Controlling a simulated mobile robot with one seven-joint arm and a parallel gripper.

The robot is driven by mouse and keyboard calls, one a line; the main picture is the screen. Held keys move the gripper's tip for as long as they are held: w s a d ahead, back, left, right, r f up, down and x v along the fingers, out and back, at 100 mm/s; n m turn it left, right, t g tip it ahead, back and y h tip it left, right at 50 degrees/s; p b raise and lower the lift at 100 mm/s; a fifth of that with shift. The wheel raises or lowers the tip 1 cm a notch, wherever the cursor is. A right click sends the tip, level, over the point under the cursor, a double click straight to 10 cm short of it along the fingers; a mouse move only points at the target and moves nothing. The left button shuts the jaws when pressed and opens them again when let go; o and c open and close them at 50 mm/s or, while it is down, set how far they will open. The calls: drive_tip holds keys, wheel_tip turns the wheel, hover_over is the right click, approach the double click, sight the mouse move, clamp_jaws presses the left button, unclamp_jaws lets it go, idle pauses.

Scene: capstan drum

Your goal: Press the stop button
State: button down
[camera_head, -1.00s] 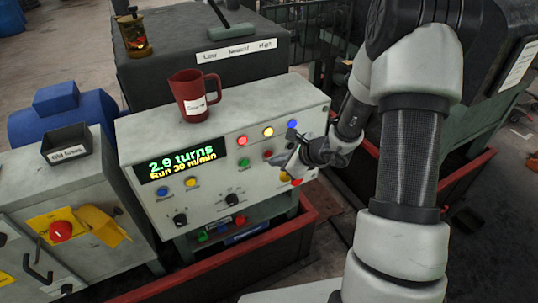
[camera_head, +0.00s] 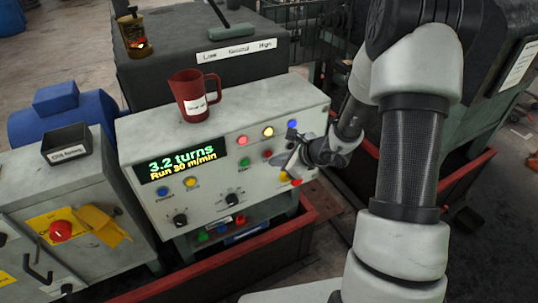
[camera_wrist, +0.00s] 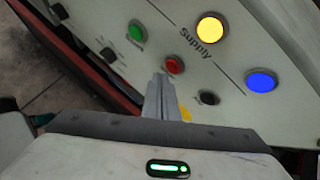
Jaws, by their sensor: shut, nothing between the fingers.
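The grey control panel (camera_head: 210,205) carries several coloured buttons. A small red button (camera_head: 267,153) sits right of a green button (camera_head: 245,162); the wrist view shows this red button (camera_wrist: 174,65) and green button (camera_wrist: 136,32) too. I cannot read the red button's label, so I cannot tell for certain that it is the stop button. My gripper (camera_head: 275,161) is shut and empty in front of the panel. In the wrist view, the closed fingertips (camera_wrist: 160,77) appear just below and left of the red button; contact cannot be judged.
A lit yellow button (camera_wrist: 212,27), a lit blue button (camera_wrist: 261,82) and a black knob (camera_wrist: 209,97) are close by. A red jug (camera_head: 193,97) stands on the panel's top. Another red knob (camera_head: 61,230) is on the left cabinet.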

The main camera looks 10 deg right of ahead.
drive_tip(key=shift+w, duration=0.1)
idle(0.4)
drive_tip(key=shift+w+a, duration=0.15)
drive_tip(key=shift+w, duration=0.2)
drive_tip(key=shift+w+a+b, duration=0.15)
drive_tip(key=shift+w+b, duration=0.2)
drive_tip(key=shift+w, duration=0.05)
idle(0.6)
idle(0.3)
drive_tip(key=shift+s+d+b, duration=0.3)
drive_tip(key=shift+s+b, duration=0.15)
drive_tip(key=shift+s, duration=0.35)
drive_tip(key=s, duration=0.1)
drive_tip(key=s+d+b, duration=0.1)
drive_tip(key=s, duration=0.1)
drive_tip(key=s+b, duration=0.1)
drive_tip(key=shift+s+d, duration=0.25)
drive_tip(key=shift+s, duration=0.15)
idle(0.4)
